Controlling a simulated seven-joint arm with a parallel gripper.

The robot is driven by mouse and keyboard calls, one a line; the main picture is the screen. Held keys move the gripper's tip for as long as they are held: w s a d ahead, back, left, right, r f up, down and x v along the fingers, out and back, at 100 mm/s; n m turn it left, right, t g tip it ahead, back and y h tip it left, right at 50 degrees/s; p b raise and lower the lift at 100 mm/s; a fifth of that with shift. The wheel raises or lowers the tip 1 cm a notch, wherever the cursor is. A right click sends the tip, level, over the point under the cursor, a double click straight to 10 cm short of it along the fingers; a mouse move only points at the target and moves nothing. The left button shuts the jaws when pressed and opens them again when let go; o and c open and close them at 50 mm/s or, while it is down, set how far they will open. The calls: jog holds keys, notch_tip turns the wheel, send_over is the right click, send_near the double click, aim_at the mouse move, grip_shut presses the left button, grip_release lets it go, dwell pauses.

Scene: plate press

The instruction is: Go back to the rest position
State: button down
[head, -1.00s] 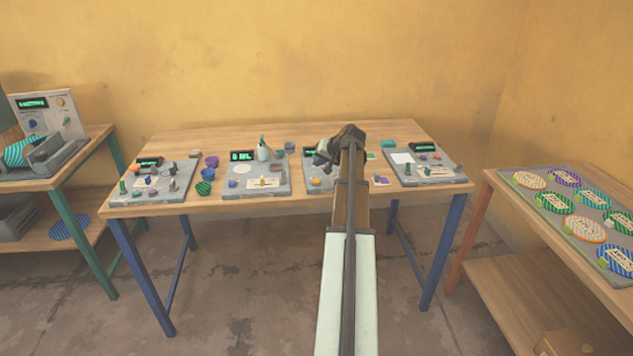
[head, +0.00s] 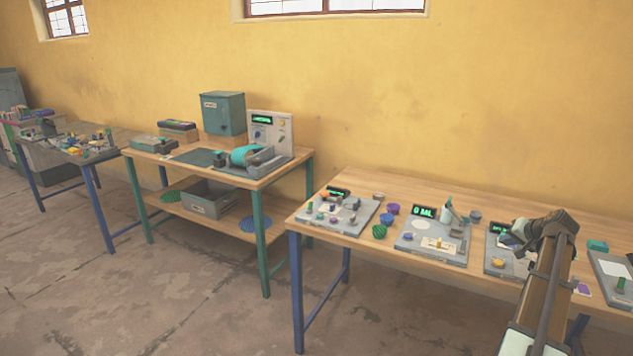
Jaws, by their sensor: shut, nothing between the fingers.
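My gripper (head: 517,236) shows at the right in the head view, at the end of my arm, which reaches up from the lower right. It is over the right part of the long wooden table with blue legs (head: 365,252), by the third grey station board (head: 497,266). It is shut and holds nothing that I can see. The fingers are small and dark here, and my arm hides part of the board behind it.
Grey boards (head: 335,214) (head: 420,250) with small parts and cups (head: 393,209) stand on the table. Floor (head: 200,300) in front is clear.

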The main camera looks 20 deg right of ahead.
jog(key=shift+s+f, duration=0.25)
jog(key=s+a+f+g, duration=0.2)
jog(key=s+a+f, duration=0.15)
jog(key=f, duration=0.25)
jog(key=s+a+f+g, duration=0.2)
jog(key=s+f, duration=0.3)
jog(key=f, duration=0.1)
jog(key=s+a+f+n+g+y, duration=0.1)
jog(key=s+a+f+g, duration=0.15)
jog(key=a+f, duration=1.05)
jog(key=s+a+f+n+g+y, duration=0.1)
jog(key=a+f+n+g, duration=0.15)
jog(key=a+f, duration=1.05)
jog(key=s+a+f+n+g, duration=0.2)
jog(key=s+a+f, duration=0.3)
jog(key=a, duration=0.6)
jog(key=s+a+f+n+g, duration=0.2)
jog(key=s+a+f, duration=0.3)
jog(key=s+a, duration=0.4)
jog(key=s+a+f+n+g, duration=0.2)
jog(key=s+a+f, duration=0.3)
jog(key=a, duration=0.8)
jog(key=shift+s+n+g+h, duration=0.35)
jog(key=shift+s+n, duration=0.3)
jog(key=shift+s, duration=0.4)
